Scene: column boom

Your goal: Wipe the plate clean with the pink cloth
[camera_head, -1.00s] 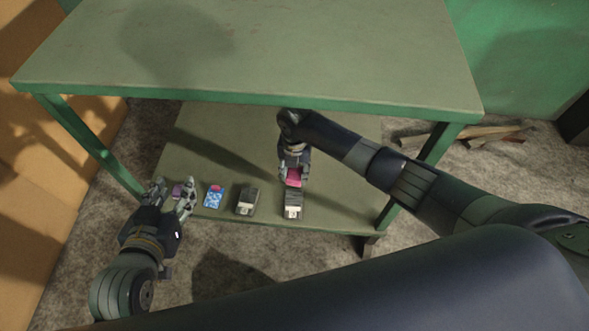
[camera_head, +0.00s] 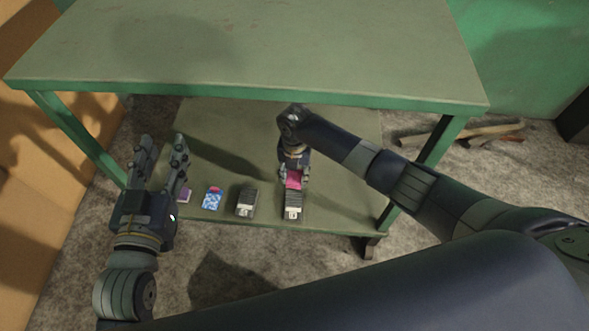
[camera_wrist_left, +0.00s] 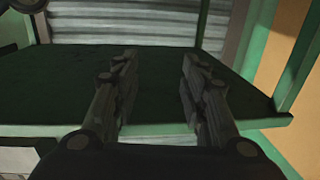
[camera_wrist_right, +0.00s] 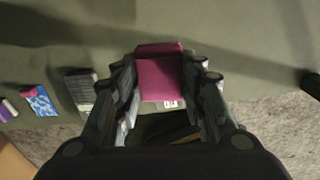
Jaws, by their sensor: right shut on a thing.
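The pink cloth (camera_wrist_right: 162,80) looks like a flat folded block in the right wrist view, and it also shows in the head view (camera_head: 294,179). My right gripper (camera_head: 294,176) is shut on it, low over the lower shelf. The cloth is just behind or against a dark grey ribbed item with a white label (camera_head: 293,207); I cannot tell if they touch. I see no round plate, and cannot tell whether this item is the plate. My left gripper (camera_head: 163,148) is open and empty, left of the shelf items; its spread fingers show in the left wrist view (camera_wrist_left: 158,75).
A similar grey labelled item (camera_head: 246,203), a blue patterned packet (camera_head: 212,199) and a small purple item (camera_head: 185,195) lie along the lower shelf's front edge. The green upper tabletop (camera_head: 250,50) is bare and overhangs the shelf. Wood pieces (camera_head: 480,134) lie at right.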

